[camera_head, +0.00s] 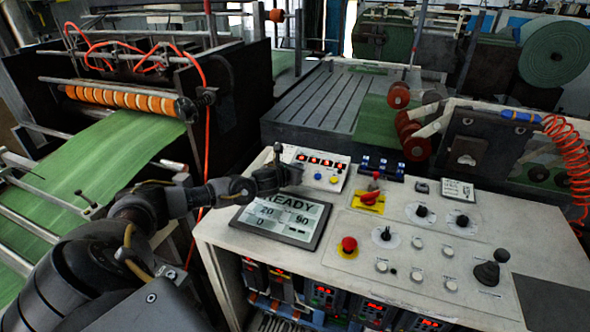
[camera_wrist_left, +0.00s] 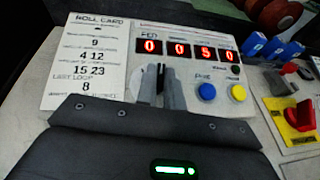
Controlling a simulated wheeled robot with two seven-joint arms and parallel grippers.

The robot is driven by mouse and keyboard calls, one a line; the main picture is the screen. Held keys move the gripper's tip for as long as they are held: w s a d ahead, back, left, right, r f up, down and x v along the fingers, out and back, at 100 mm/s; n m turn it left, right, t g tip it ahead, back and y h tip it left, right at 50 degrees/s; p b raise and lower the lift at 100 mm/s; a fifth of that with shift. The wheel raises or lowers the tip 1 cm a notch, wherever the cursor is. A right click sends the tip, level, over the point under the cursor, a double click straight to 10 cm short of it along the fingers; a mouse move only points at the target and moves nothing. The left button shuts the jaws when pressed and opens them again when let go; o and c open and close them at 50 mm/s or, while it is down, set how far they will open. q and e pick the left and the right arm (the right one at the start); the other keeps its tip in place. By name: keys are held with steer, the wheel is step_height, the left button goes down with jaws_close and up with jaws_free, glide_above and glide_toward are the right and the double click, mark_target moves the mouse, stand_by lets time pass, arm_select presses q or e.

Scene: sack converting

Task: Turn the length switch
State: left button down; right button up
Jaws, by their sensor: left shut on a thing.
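My left gripper (camera_head: 294,174) reaches over the box from the left. In the left wrist view its fingers (camera_wrist_left: 161,80) are shut on the length switch, below the display's left part. The fingers hide the knob; part of its round pale plate (camera_wrist_left: 143,84) shows beside them. A blue button (camera_wrist_left: 206,92) and a yellow button (camera_wrist_left: 238,92) sit to the right. My right gripper is not in view.
A roll card (camera_wrist_left: 90,60) is left of the display. A red switch on a yellow plate (camera_head: 369,202) and blue switches (camera_head: 381,167) are to the right. A READY screen (camera_head: 283,219), red button (camera_head: 348,245), knobs and a joystick (camera_head: 490,270) occupy the desk (camera_head: 525,225).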

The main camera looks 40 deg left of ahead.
arm_select(q)
steer(key=n, duration=0.1)
steer(key=y+b, duration=0.1)
steer(key=n+y+b, duration=0.1)
steer(key=shift+d+f+n+g, duration=0.25)
steer(key=shift+f+n+g, duration=0.05)
steer(key=shift+r+n+g+y+b, duration=0.15)
steer(key=shift+n+g+y+b, duration=0.45)
steer(key=shift+n+y+b, duration=0.65)
steer(key=c, duration=1.5)
jaws_free()
steer(key=shift+r, duration=0.1)
steer(key=shift+w, duration=0.1)
